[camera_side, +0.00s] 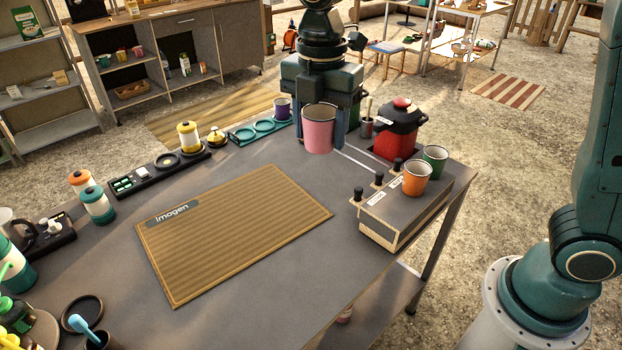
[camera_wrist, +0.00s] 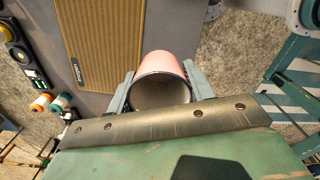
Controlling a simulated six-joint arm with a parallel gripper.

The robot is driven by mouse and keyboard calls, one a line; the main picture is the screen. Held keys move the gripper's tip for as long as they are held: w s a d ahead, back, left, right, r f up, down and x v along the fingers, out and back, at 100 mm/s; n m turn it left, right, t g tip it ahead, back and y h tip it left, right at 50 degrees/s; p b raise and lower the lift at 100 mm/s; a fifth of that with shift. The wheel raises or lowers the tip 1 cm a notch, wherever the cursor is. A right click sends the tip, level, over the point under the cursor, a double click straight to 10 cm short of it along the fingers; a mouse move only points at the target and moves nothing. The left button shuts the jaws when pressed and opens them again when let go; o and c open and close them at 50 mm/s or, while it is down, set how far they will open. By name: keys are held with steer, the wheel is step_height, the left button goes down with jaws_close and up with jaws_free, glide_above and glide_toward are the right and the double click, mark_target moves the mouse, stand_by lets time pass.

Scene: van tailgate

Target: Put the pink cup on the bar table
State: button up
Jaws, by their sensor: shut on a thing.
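The pink cup (camera_side: 318,133) is upright between the jaws of my gripper (camera_side: 321,115), near the far edge of the grey table (camera_side: 250,290). My gripper is shut on the cup. In the wrist view the cup (camera_wrist: 163,69) sits between the two fingers (camera_wrist: 161,92), its open mouth facing the camera and its inside looking empty. The table (camera_wrist: 168,22) shows beyond it there, with ground to the right. The cup appears raised, but its height over the table is hard to judge. I cannot tell for certain which table is the bar table.
A ribbed brown mat (camera_side: 230,235) lies on the table. An orange cup (camera_side: 416,179) and a green cup (camera_side: 435,161) stand on a grey box at right. A red pot (camera_side: 396,135), purple mug (camera_side: 283,108) and teal holder (camera_side: 258,130) are near the pink cup. Bare tabletop surrounds the mat.

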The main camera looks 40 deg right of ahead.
steer(key=a+f+n, duration=0.3)
steer(key=a, duration=0.9)
steer(key=n, duration=0.2)
glide_above(227, 333)
step_height(227, 333, down, 3)
steer(key=shift+f, duration=0.15)
steer(key=shift+f, duration=0.1)
step_height(227, 333, down, 20)
steer(key=shift+r, duration=0.1)
steer(key=o, duration=1)
